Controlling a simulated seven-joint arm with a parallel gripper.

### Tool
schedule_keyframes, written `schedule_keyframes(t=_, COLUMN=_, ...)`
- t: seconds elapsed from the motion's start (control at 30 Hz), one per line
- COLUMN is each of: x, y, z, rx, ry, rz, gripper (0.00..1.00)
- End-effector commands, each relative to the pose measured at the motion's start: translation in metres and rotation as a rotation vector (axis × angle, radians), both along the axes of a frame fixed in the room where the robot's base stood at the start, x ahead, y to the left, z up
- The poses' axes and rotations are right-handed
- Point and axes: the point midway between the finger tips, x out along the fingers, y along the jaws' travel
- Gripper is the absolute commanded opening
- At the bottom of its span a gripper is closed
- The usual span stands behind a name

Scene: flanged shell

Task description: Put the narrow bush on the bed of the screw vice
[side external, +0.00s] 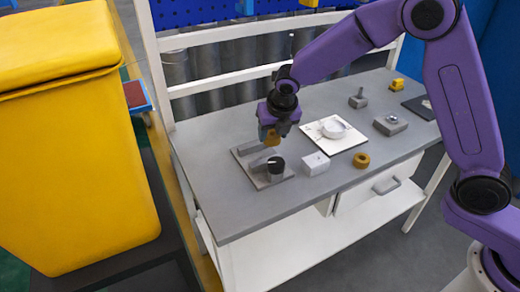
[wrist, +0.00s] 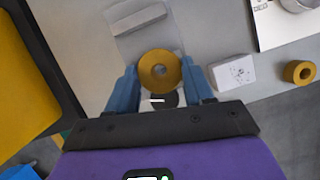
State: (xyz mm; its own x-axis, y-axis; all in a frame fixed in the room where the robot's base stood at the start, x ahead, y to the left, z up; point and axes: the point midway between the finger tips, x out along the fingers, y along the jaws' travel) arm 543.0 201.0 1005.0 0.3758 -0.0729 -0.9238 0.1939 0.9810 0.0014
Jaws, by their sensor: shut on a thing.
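My gripper (side external: 274,129) is shut on a brass-coloured ring-shaped bush (side external: 268,138) and holds it above the screw vice.
A white block (side external: 315,164) stands right of the vice, with a second brass bush (side external: 361,160) further right. A white plate with a round part (side external: 335,133) lies behind them. Grey fixtures (side external: 390,124) and a yellow part (side external: 397,84) stand further right. The bench front is clear.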

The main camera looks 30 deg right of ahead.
Motion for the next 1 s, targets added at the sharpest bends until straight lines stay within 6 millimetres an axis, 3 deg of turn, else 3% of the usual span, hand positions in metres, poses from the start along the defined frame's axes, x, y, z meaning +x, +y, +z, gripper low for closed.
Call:
schedule_keyframes(t=0.2, x=0.024, y=0.009, z=-0.033, rx=-0.002, ry=0.001, rz=-0.001, gripper=0.04)
schedule_keyframes(t=0.4, x=0.037, y=0.014, z=-0.049, rx=0.000, ry=0.000, rz=0.000, gripper=0.04)
schedule_keyframes(t=0.63, x=0.044, y=0.016, z=-0.058, rx=-0.001, ry=0.000, rz=0.000, gripper=0.04)
schedule_keyframes(t=0.83, x=0.043, y=0.016, z=-0.085, rx=-0.002, ry=0.002, rz=0.000, gripper=0.04)
schedule_keyframes(t=1.0, x=0.044, y=0.016, z=-0.087, rx=0.001, ry=-0.001, rz=-0.001, gripper=0.04)
